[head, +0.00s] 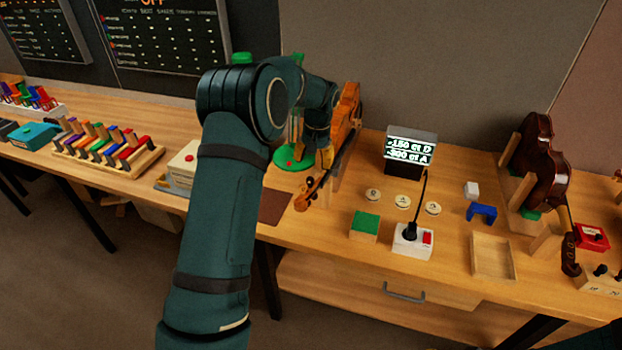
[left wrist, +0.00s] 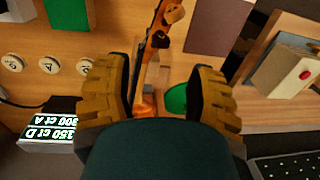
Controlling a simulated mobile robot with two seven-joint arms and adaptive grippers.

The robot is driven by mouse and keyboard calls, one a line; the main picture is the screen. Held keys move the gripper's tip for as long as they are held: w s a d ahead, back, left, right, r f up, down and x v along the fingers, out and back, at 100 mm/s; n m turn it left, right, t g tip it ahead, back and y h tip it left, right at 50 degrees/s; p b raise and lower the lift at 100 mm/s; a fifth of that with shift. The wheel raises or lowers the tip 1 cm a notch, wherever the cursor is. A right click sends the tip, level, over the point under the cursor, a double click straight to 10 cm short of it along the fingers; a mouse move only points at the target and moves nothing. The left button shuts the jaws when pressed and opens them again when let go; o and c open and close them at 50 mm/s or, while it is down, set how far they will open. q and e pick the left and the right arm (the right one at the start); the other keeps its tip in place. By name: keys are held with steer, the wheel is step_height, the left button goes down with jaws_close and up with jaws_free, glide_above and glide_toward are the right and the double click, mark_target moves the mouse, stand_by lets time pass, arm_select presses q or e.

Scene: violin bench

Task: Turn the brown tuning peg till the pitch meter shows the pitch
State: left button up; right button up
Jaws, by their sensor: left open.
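The orange-brown violin (head: 349,112) stands in a holder at mid-bench, its neck and scroll (head: 308,190) reaching toward the front edge. In the left wrist view, pegs show at the scroll end: a dark one (left wrist: 160,40) and a lighter orange-brown one (left wrist: 174,14). I cannot tell for sure which is the brown tuning peg. My left gripper (head: 317,140) is at the violin in the head view. In the wrist view, its fingers (left wrist: 158,92) are apart, with the neck in view between them; contact is unclear. The pitch meter (head: 410,146) reads "-150 ct D" and "-300 ct A".
A switch box (head: 411,240), a green block (head: 365,226) and round lettered discs (head: 402,201) lie right of the scroll. A dark violin (head: 540,165) and an open wooden tray (head: 492,257) are further right. A rack of coloured pieces (head: 107,148) is at left.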

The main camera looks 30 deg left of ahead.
mark_target(311, 184)
arm_select(q)
steer(key=f, duration=0.7)
steer(key=shift+a+f, duration=0.3)
steer(key=shift+a, duration=0.05)
steer(key=shift+s, duration=0.1)
jaws_close()
